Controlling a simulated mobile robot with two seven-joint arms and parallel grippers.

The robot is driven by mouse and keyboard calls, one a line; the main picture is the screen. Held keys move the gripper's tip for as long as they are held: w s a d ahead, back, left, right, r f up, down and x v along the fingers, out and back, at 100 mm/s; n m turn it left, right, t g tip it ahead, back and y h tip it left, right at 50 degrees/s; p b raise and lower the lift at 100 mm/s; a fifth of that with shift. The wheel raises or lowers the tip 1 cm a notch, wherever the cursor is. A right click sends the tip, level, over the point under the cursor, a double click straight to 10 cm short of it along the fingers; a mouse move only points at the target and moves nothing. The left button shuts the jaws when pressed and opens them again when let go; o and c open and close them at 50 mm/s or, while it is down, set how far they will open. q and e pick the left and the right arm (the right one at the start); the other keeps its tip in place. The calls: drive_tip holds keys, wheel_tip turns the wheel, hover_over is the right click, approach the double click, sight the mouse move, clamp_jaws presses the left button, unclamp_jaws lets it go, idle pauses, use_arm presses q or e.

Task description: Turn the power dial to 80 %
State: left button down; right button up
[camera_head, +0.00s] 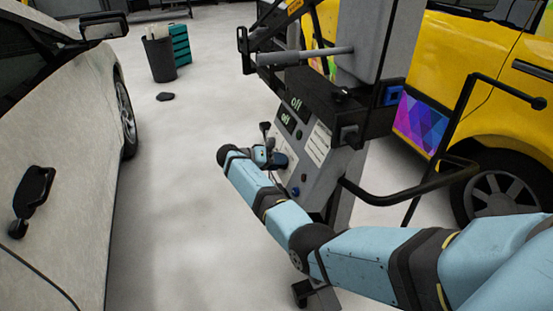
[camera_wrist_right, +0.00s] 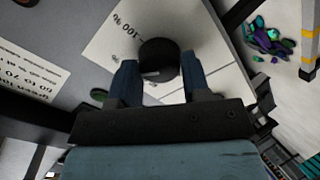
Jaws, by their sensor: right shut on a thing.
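The power dial (camera_wrist_right: 158,57) is a round black knob on a pale label plate (camera_wrist_right: 108,48) in the right wrist view. A "100 %" print stands beside it, upside down; a pale mark shows on the knob's near side. My right gripper (camera_wrist_right: 160,66) has its two blue fingers on either side of the dial, shut on it. In the head view my right gripper (camera_head: 277,160) is at the front of the grey control panel (camera_head: 322,185), and the dial is hidden there. I cannot read the exact dial setting. My left gripper is not in view.
The machine has a black bent handle (camera_head: 425,180) on its right. A yellow vehicle (camera_head: 450,60) stands behind it. A light-coloured car (camera_head: 60,130) is at the left. A black bin (camera_head: 160,60) stands at the back. Grey floor (camera_head: 180,190) lies clear between car and machine.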

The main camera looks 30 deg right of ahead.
idle(0.3)
drive_tip(key=o, duration=0.9)
drive_tip(key=shift+a, duration=0.1)
drive_tip(key=v, duration=1.3)
drive_tip(key=shift+a+r, duration=0.15)
drive_tip(key=shift+a, duration=0.15)
drive_tip(key=shift+w, duration=0.15)
